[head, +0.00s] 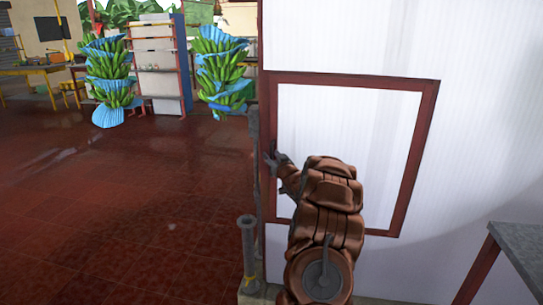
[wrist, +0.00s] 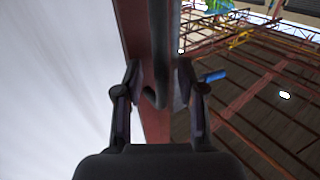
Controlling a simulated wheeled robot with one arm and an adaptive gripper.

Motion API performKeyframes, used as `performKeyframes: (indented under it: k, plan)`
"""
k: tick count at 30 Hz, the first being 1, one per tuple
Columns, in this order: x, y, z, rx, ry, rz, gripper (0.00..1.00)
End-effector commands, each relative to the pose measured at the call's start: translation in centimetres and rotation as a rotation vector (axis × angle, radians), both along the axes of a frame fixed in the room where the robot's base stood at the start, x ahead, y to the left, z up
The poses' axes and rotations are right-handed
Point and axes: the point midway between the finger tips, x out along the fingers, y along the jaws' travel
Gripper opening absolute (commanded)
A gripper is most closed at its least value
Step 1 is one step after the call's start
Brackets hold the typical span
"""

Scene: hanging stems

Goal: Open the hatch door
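The hatch door (head: 335,118) is a white panel in a red-brown frame set in a white wall. It looks closed, flush with the wall. My gripper (head: 272,157) is at the left side of the frame, partly hidden by my brown arm. In the wrist view, my gripper (wrist: 159,76) is open, with one finger on each side of a dark, rounded bar with a curved end (wrist: 153,98), which looks like a handle. Gaps show beside the bar; I cannot tell whether the right finger touches it. The red-brown frame (wrist: 133,35) runs behind it.
A grey post with a flanged top (head: 248,250) stands left below the hatch. A grey table (head: 520,250) is at the lower right. Banana bunches with blue covers (head: 108,75) hang at the back left. The red tiled floor (head: 120,200) on the left is clear.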

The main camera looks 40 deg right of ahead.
Motion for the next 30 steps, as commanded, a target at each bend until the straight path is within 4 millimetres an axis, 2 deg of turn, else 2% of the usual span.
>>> performKeyframes:
  k: [13,24,30]
  plan:
    - [0.58,-0.19,0.07,0.000,-0.001,0.000,0.39]
    - [0.56,-0.19,0.05,0.000,0.000,0.000,0.01]
    - [0.55,-0.19,0.04,0.001,0.000,0.000,0.00]
